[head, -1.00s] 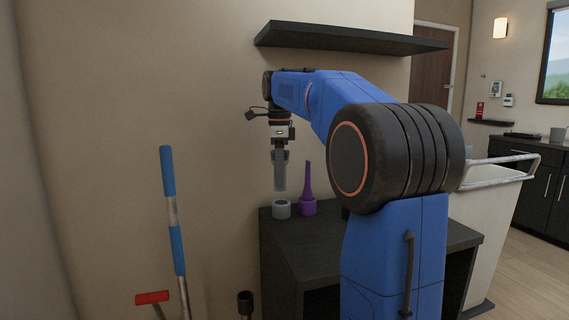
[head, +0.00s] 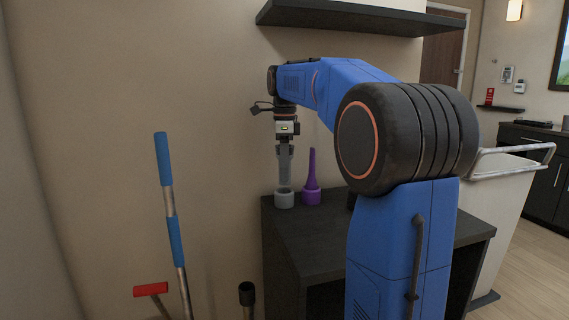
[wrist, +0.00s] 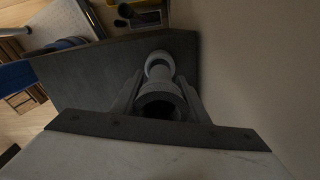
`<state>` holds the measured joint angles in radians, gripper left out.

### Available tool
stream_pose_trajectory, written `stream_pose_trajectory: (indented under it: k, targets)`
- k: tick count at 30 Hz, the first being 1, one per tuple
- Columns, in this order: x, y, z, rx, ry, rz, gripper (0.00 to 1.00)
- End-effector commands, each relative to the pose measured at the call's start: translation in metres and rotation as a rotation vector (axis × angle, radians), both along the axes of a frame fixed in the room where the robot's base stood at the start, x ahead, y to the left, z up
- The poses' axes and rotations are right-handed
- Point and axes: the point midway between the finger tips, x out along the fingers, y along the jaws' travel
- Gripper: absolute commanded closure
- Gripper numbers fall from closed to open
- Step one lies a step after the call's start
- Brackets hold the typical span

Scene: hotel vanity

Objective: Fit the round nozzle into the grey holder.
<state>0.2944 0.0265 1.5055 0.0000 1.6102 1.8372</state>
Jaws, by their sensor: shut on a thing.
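The grey holder (head: 284,201) is a short round cup on the dark table, near its left back corner. My gripper (head: 285,158) points straight down above it and is shut on the grey round nozzle (wrist: 158,108). In the head view the nozzle's lower end meets the holder's rim. In the wrist view the nozzle's dark open mouth lies between my two fingers, and a lighter grey ring, likely the holder (wrist: 158,62), shows past its far end. I cannot tell how far the nozzle's end is inside.
A purple tapered piece (head: 311,186) stands upright close to the right of the holder. The dark table (head: 310,230) is otherwise mostly bare where it shows. The wall is close behind. A dark shelf (head: 350,18) hangs above my arm.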

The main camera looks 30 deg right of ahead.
Motion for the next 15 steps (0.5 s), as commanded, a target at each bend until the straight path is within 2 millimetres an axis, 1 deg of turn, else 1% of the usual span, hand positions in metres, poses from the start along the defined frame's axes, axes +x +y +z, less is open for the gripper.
stream_pose_trajectory:
  k: [6, 15]
  targets:
    - [0.0, 0.0, -0.007, -0.001, -0.001, 0.0, 0.82]
    - [0.0, 0.0, -0.0074, -0.001, -0.001, 0.0, 0.82]
